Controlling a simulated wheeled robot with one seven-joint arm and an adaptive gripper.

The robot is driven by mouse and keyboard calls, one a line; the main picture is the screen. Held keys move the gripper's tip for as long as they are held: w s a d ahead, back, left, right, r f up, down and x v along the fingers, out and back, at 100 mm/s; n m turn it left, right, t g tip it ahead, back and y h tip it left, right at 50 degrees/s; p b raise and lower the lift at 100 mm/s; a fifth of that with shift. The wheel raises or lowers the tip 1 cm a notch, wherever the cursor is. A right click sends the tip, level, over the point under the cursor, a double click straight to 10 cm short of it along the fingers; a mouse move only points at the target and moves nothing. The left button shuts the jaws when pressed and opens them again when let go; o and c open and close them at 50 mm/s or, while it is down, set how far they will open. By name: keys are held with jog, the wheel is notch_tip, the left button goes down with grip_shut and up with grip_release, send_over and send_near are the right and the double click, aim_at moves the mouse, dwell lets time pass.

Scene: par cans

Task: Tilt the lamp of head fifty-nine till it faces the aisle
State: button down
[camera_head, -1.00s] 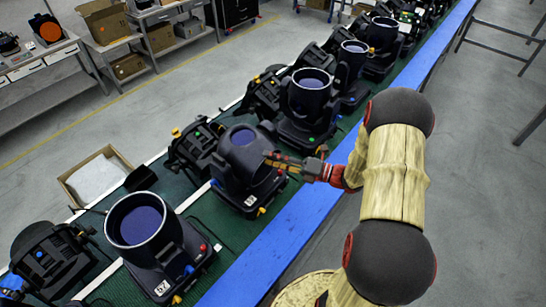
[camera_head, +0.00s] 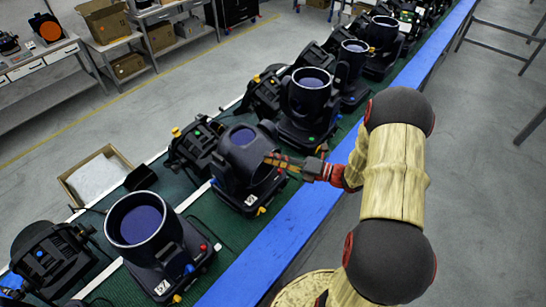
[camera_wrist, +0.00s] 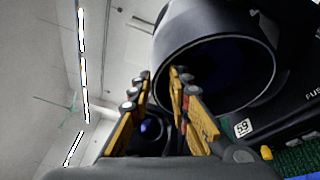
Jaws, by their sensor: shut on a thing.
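Head fifty-nine (camera_head: 243,200) stands on the green belt, with its number tag on the base facing the blue edge; the tag reads 59 in the wrist view (camera_wrist: 243,128). Its dark lamp (camera_head: 240,160) points mostly upward, with a bluish lens on top. In the wrist view the round lamp rim (camera_wrist: 217,70) fills the upper right. My gripper (camera_head: 268,158) reaches in from the right and is shut on the lamp at its side near the rim. The exact contact is partly hidden by the fingers (camera_wrist: 160,82).
A neighbouring head (camera_head: 145,225) stands nearer, and another (camera_head: 308,95) stands farther along the row. A second row of heads runs behind. A blue rail (camera_head: 290,230) edges the belt on my side. An open carton (camera_head: 93,178) stands on the far side. The grey floor at right is mostly clear.

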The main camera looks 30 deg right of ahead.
jog(key=shift+r, duration=0.1)
dwell(0.3)
jog(key=r+p, duration=0.1)
jog(key=p, duration=0.1)
jog(key=w+p, duration=0.1)
jog(key=shift+w+a+r+g+h+p, duration=0.1)
jog(key=shift+a+r+g+h+p, duration=0.05)
jog(key=shift+r+g+h+p, duration=0.2)
jog(key=c, duration=1.8)
grip_release()
jog(key=shift+o, duration=0.4)
jog(key=f+v, duration=0.1)
jog(key=v, duration=1.1)
jog(key=shift+r, duration=0.4)
